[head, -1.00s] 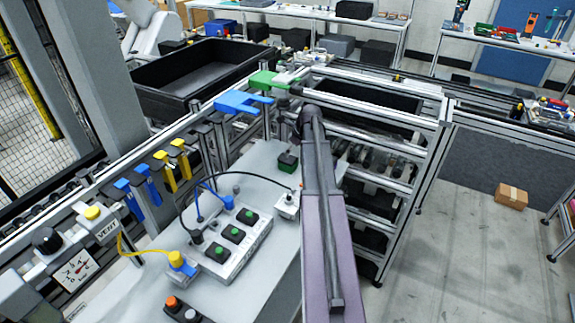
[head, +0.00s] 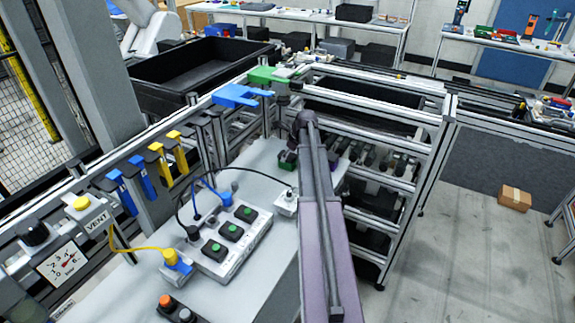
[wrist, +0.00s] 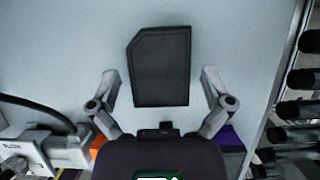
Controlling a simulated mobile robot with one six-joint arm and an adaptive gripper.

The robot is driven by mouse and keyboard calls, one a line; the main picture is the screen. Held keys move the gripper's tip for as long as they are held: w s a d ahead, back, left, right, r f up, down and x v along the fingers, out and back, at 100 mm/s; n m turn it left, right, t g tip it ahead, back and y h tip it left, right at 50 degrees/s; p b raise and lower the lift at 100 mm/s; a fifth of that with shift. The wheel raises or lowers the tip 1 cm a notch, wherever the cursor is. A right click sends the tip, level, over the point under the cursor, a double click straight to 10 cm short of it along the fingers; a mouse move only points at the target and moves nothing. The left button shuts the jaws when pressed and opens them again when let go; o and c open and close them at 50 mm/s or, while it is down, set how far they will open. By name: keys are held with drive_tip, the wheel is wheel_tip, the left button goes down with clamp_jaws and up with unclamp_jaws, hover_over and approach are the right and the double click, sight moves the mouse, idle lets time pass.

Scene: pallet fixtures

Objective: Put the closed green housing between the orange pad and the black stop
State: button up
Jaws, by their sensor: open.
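My gripper (wrist: 160,74) is open in the wrist view, its two fingers apart on either side of a flat black block (wrist: 160,66) with one cut corner. The block lies on the pale table, and I see no contact with the fingers. An orange patch (wrist: 97,143), maybe the pad, shows at the lower left, mostly hidden by my gripper's body. In the head view a small dark green object (head: 286,157) stands on the table beside my arm; I cannot tell if it is the housing. My arm hides the gripper there.
A purple part (wrist: 230,138) shows at the lower right of the wrist view. A white box with a cable (head: 286,203) and a green-button box (head: 232,246) stand on the table. Dark rollers (head: 375,160) line the rack at right.

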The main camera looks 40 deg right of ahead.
drive_tip(key=shift+f, duration=0.15)
idle(0.5)
drive_tip(key=c, duration=1.1)
drive_tip(key=shift+a, duration=0.1)
drive_tip(key=shift+c, duration=0.2)
drive_tip(key=shift+a+r+p, duration=0.15)
drive_tip(key=shift+r+p, duration=0.35)
drive_tip(key=shift+r, duration=0.05)
wheel_tip(320, 180, up, 6)
drive_tip(key=p, duration=0.5)
drive_tip(key=shift+f, duration=0.25)
drive_tip(key=s+a, duration=0.3)
drive_tip(key=a, duration=0.6)
drive_tip(key=s+a, duration=0.4)
drive_tip(key=a, duration=0.5)
drive_tip(key=shift+s+r+p, duration=0.2)
drive_tip(key=shift+s+p, duration=0.1)
drive_tip(key=shift+p, duration=0.15)
